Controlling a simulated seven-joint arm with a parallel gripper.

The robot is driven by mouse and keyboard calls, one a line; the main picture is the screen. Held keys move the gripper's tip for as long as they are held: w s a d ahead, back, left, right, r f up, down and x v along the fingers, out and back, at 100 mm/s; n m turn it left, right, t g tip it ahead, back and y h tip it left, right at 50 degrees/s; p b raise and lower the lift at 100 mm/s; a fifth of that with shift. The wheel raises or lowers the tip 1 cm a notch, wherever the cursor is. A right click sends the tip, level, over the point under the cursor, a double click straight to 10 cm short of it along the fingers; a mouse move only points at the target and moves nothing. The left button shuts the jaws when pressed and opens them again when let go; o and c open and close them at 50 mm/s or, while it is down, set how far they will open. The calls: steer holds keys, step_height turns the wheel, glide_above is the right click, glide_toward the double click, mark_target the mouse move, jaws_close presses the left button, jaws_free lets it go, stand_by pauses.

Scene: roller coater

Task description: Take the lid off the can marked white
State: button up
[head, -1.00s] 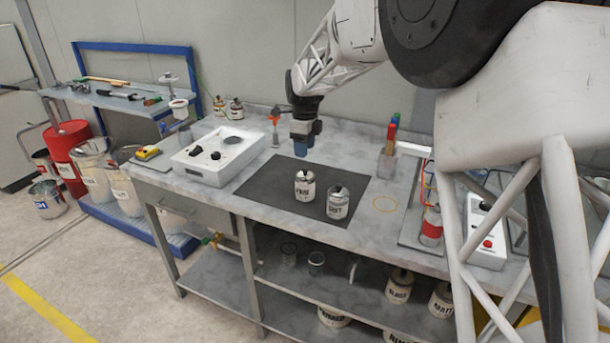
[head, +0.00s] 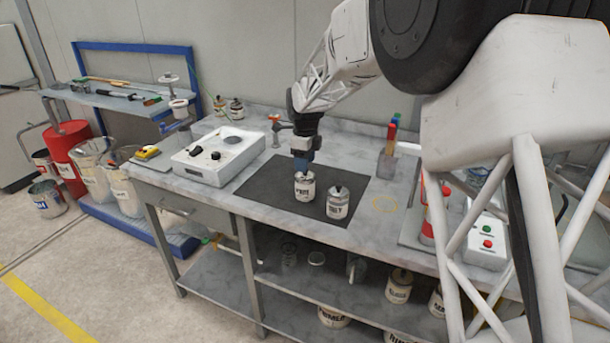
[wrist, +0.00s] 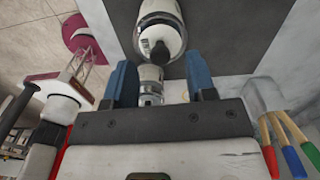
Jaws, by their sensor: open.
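Two pale cans stand upright on the dark mat (head: 258,188), both with lids on and dark knobs on top. The left can (head: 304,189) and the right can (head: 337,206) have dark lettering too small to read surely. My gripper (head: 301,166) is just above the left can, its fingers pointing down close to the lid. In the wrist view my gripper (wrist: 161,80) is open, with its blue fingers apart. A can lid with a dark knob (wrist: 158,52) shows just beyond the fingertips; I cannot tell whether they touch it.
A white box with dark knobs (head: 220,157) stands left of the mat. A holder with coloured-handled tools (head: 389,150) is at the back right. A control box with green and red buttons (head: 486,238) is at the right.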

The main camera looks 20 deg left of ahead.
steer(key=shift+f, duration=1.4)
jaws_close()
steer(key=shift+r, duration=0.15)
steer(key=shift+r, duration=1.35)
steer(key=shift+s+d+r, duration=0.15)
steer(key=shift+s+r, duration=0.05)
steer(key=shift+r, duration=0.15)
steer(key=s+d+r, duration=0.1)
steer(key=s+d, duration=0.8)
steer(key=s, duration=0.3)
steer(key=shift+s+d+r, duration=0.15)
steer(key=shift+s, duration=0.1)
